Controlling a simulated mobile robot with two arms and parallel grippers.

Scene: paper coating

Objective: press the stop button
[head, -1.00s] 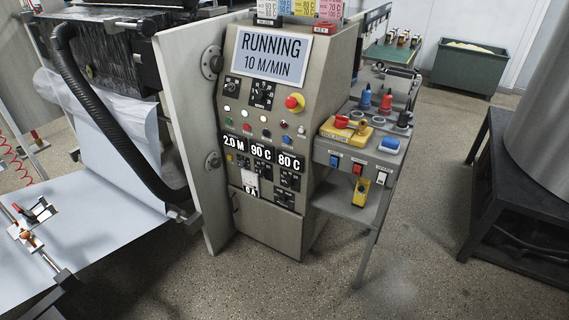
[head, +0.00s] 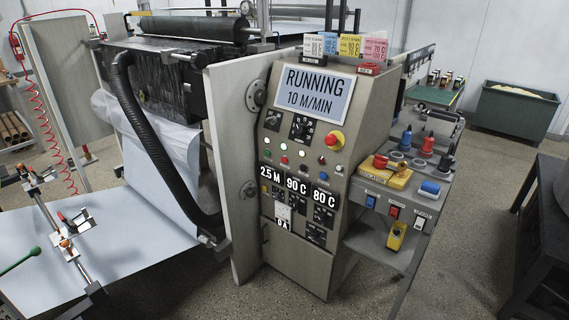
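The control cabinet (head: 318,255) stands in the middle of the head view. Its display (head: 318,92) reads RUNNING 10 M/MIN. Readouts (head: 297,185) show 2.5 M, 90 C and 80 C. Neither of my grippers is in view.
A side table (head: 378,240) with bottles, a yellow block (head: 391,177) and switches stands right of the cabinet. A panel (head: 232,170) and the machine with white web (head: 165,145) stand left. A dark stand (head: 545,240) is at far right. Open floor lies in front.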

